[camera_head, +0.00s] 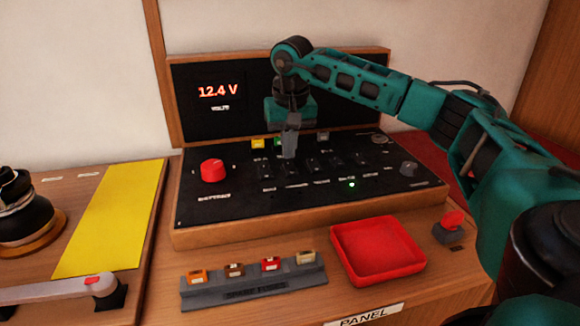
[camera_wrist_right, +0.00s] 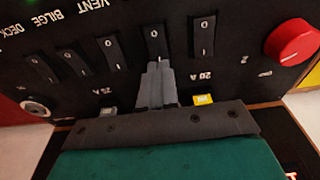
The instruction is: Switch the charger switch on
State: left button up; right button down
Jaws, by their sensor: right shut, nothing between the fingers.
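A row of black rocker switches crosses the dark panel; one shows at right in the head view (camera_head: 336,160). My right gripper (camera_head: 289,153) is shut and empty, pointing down over the left part of the row. In the wrist view its fingertips (camera_wrist_right: 155,70) are at the base of the second switch (camera_wrist_right: 154,42) from the red knob; I cannot tell whether they touch it. The switch nearest the knob (camera_wrist_right: 203,36) stands beside them. The labels VENT, BILGE and DECK show by the other switches; no charger label is readable. My left gripper is not in view.
A red knob (camera_head: 212,170) stands left of the switches and a grey knob (camera_head: 408,168) right. A green lamp (camera_head: 351,184) is lit. The display (camera_head: 218,91) reads 12.4 V. In front are a fuse rack (camera_head: 255,289) and an empty-looking red tray (camera_head: 375,248).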

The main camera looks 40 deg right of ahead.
aim_at(289, 164)
pick_arm(q)
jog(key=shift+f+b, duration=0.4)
jog(key=shift+b, duration=0.05)
pick_arm(e)
jog(key=shift+f, duration=1.15)
dwell(0.3)
jog(key=shift+r+p, duration=0.85)
jog(key=shift+p, duration=0.1)
jog(key=shift+r+p, duration=0.7)
jog(key=shift+r, duration=0.1)
jog(key=shift+r+p, duration=0.3)
jog(key=shift+r, duration=0.05)
notch_tip(289, 164, up, 2)
jog(key=shift+r+p, duration=0.1)
jog(key=shift+p, duration=0.9)
jog(key=shift+r+p, duration=0.55)
jog(key=shift+p, duration=0.05)
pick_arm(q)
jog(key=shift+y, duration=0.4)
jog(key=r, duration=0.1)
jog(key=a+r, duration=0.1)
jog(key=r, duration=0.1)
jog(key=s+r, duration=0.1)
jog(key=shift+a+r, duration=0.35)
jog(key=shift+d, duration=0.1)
